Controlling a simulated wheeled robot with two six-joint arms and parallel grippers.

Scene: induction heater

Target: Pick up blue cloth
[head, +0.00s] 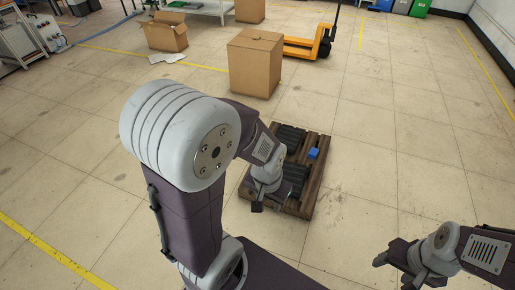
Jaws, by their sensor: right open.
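A small blue cloth (313,153) lies on the right side of a dark brown wooden pallet (309,203) on the floor. It looks like a small folded or bunched patch. My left gripper (270,204) hangs over the front part of the pallet, nearer to me than the cloth and to its left, apart from it. Its fingers point down, and I cannot tell whether they are open or shut. My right gripper (392,270) is open at the lower right, over bare floor and away from the pallet.
Dark ribbed blocks (290,138) sit on the pallet beside the cloth. Behind it stand a closed cardboard box (254,65), an open box (166,34) and a yellow pallet jack (310,46). My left arm hides some floor. The floor right of the pallet is clear.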

